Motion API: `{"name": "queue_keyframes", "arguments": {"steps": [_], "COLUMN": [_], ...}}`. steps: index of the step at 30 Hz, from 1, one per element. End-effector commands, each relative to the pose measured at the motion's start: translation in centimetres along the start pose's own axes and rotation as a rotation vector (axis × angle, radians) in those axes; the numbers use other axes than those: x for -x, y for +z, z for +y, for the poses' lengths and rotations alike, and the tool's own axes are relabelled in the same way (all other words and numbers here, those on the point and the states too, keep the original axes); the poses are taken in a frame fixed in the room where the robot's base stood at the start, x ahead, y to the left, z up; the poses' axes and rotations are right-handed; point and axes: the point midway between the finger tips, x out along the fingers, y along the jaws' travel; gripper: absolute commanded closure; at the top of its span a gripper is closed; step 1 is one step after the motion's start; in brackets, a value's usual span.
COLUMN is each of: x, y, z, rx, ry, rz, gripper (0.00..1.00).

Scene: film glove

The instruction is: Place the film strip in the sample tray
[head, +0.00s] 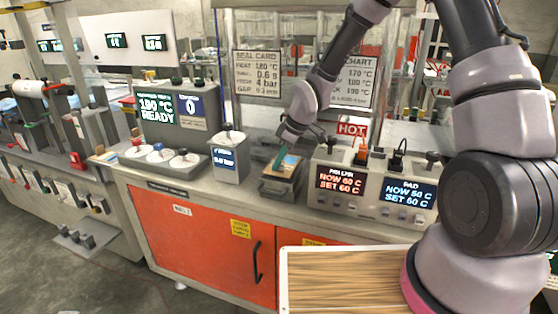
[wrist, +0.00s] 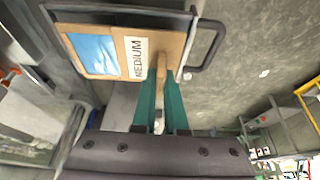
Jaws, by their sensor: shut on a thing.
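The film strip appears as a tan card with a blue film patch (wrist: 97,52) and a white MEDIUM label. A dark-rimmed tray with a black loop handle (wrist: 213,42) lies around or beneath it; I cannot tell whether the card rests on it. In the head view the tan card (head: 286,163) is over a dark grey tray (head: 276,188) on the bench. My gripper (wrist: 165,72) has teal fingers closed on a tan tab at the card's edge. In the head view my gripper (head: 279,160) reaches down to the card; its fingertips are small there.
A grey heater box (head: 372,190) with displays and a HOT sign stands right of the tray. A grey canister with a blue display (head: 229,158) stands left. Orange cabinet doors (head: 205,240) are below the bench. A wooden board (head: 345,280) is in front.

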Motion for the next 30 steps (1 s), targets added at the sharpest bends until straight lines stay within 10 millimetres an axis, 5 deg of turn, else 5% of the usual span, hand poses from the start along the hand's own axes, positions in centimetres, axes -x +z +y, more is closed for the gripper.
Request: {"name": "queue_keyframes", "arguments": {"steps": [1,3,4,17,30], "x": [-0.1,-0.1,-0.1,0.7,9.7], "y": [0.2,0.2,0.2,-0.1,-0.3], "z": [0.0,0.0,0.0,0.1,0.2], "rx": [-0.002,-0.003,-0.003,-0.005,-0.005], "ry": [-0.002,-0.002,-0.002,0.0,0.004], "rz": [-0.002,-0.003,-0.003,-0.002,0.0], "gripper": [1.0,0.67,0.6,0.6,0.6]}}
